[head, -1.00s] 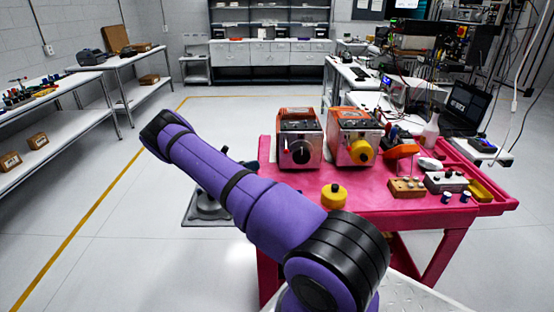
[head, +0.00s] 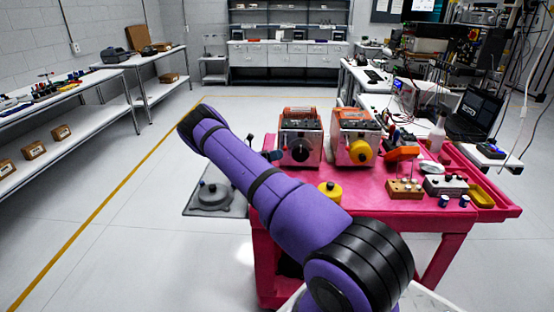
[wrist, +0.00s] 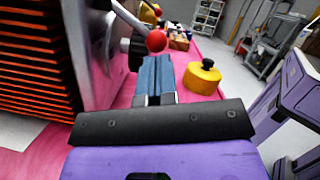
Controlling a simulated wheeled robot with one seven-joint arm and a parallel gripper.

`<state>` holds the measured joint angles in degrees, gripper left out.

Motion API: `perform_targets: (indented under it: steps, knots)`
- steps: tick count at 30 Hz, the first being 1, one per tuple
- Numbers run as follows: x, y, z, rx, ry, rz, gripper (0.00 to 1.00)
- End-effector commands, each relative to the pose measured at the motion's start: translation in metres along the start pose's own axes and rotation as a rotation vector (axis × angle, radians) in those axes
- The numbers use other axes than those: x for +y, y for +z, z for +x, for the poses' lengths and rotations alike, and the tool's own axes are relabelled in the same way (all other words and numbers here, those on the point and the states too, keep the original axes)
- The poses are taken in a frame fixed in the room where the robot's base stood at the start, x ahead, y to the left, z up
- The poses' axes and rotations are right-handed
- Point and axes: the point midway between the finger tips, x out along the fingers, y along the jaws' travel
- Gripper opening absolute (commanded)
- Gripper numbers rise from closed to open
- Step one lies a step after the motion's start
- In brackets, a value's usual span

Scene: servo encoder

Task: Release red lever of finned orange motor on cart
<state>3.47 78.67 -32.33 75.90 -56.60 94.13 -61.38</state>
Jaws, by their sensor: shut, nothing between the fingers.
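The finned orange motor (wrist: 38,58) fills the left of the wrist view, its orange fins beside a grey metal face. It appears to be the left of two boxy motors (head: 300,141) on the pink cart (head: 390,206) in the head view. A red ball (wrist: 156,40) on a thin metal lever (wrist: 130,17) stands out from its face. My gripper (wrist: 155,60) is shut and empty, its blue fingers just below the red ball; I cannot tell whether they touch it. In the head view my purple arm reaches to the motor's left side.
A second motor with a yellow knob (head: 360,151) stands to the right. A yellow round weight (wrist: 202,78) sits on the cart near my fingers. A wooden block (head: 405,188) and a grey box (head: 446,185) lie farther right.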

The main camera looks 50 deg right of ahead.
Motion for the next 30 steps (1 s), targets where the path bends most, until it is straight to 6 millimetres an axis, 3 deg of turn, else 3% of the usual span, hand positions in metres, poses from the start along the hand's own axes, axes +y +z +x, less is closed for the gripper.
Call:
perform_targets:
  steps: [30]
  knots:
    - [-0.0066, 0.0046, 0.0014, -0.001, 0.030, -0.097, 0.00]
